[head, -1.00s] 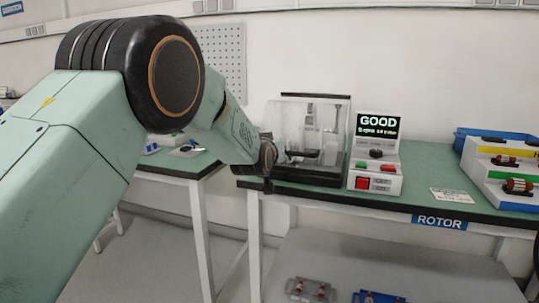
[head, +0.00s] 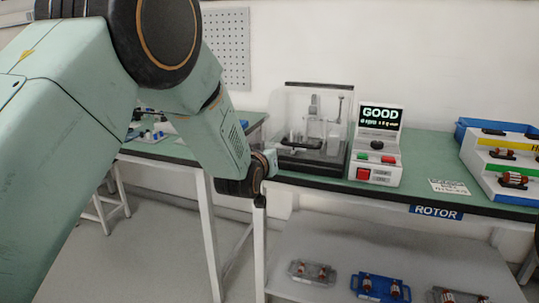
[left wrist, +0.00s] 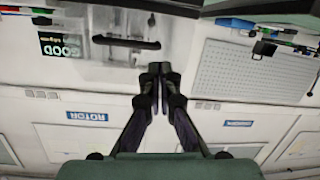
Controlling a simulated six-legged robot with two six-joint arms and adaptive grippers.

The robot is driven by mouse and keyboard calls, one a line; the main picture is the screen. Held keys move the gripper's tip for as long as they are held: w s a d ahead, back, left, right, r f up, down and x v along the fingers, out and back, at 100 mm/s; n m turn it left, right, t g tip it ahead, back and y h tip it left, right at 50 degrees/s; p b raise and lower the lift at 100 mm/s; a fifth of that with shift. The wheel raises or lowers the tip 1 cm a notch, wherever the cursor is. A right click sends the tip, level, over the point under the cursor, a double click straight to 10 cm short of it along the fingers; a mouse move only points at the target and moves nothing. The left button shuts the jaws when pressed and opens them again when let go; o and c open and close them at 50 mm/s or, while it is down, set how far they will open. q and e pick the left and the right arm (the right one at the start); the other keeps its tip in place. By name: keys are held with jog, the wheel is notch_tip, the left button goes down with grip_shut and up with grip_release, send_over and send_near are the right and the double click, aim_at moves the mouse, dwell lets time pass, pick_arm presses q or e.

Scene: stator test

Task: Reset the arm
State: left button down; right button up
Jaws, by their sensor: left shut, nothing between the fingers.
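My left arm comes in from the left in the head view, and its wrist is at the front left of the test machine (head: 309,125), which has a clear cover and a black handle. My left gripper (left wrist: 156,84) shows in the left wrist view with its fingers together and nothing between them. In the head view its fingers cannot be made out beyond the wrist. The tester's screen (head: 380,115) reads GOOD in green, above a panel with red and green buttons. My right gripper is in neither current view.
The green bench (head: 415,190) carries a ROTOR label (head: 436,212) on its front edge. A stepped rack (head: 503,168) with rotors and a blue bin (head: 463,130) stand at the right. Trays such as the blue one (head: 381,288) lie on the lower shelf. Another bench is behind my arm.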

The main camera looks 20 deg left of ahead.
pick_arm(q)
jog(key=s+a+f+m+g, duration=0.15)
jog(key=s+f+g, duration=0.65)
jog(key=s+f, duration=1.5)
jog(key=s+f+g, duration=0.2)
jog(key=s+f, duration=0.2)
jog(key=s, duration=0.5)
jog(key=s+f+g, duration=0.3)
jog(key=s+f, duration=0.2)
jog(key=s, duration=0.5)
jog(key=s+f+g, duration=0.2)
jog(key=s+f, duration=0.2)
jog(key=s, duration=0.6)
jog(key=shift+f+g+h, duration=0.4)
jog(key=c, duration=2.1)
grip_release()
